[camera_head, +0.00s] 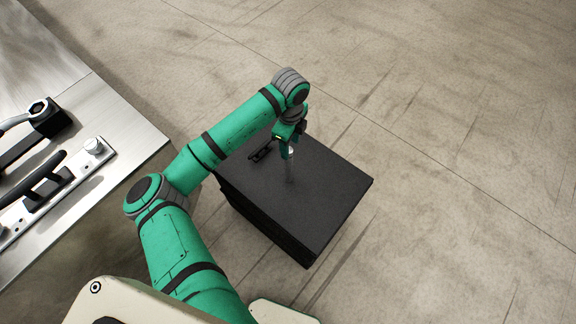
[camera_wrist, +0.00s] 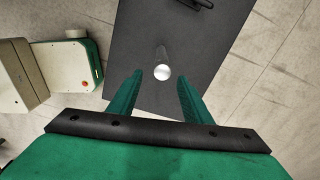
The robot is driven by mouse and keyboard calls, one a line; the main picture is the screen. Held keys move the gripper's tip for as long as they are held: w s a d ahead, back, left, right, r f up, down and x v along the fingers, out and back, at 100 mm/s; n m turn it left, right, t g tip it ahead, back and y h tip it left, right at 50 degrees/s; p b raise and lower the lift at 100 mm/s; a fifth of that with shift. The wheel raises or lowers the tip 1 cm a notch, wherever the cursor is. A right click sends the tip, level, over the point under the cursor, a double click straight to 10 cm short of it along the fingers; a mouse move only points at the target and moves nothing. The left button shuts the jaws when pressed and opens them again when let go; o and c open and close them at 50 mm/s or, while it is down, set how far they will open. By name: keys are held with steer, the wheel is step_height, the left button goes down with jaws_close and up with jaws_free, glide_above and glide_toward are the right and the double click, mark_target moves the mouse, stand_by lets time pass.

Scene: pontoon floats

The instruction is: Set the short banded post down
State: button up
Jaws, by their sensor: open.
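A short grey post (camera_head: 290,168) stands upright on top of a black box (camera_head: 335,190); its bands cannot be made out. In the wrist view the post (camera_wrist: 162,70) shows its bright round top, with its shaft leading away to the black surface (camera_wrist: 205,50). My gripper (camera_head: 288,147) is above the box, directly over the post and pointing down. In the wrist view its two green fingers (camera_wrist: 160,77) are apart, one on each side of the post's top, with a visible gap on both sides.
A small black handle-like part (camera_head: 262,151) lies on the box near its back-left edge. A metal bench (camera_head: 130,130) with several fittings, including a silver knob (camera_head: 94,146), stands at left. The concrete floor (camera_head: 460,180) right of the box is clear.

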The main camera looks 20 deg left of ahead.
mark_target(289, 163)
step_height(289, 163, down, 11)
steer(key=shift+w+a+r, duration=0.2)
stand_by(0.5)
steer(key=shift+c, duration=0.7)
jaws_close()
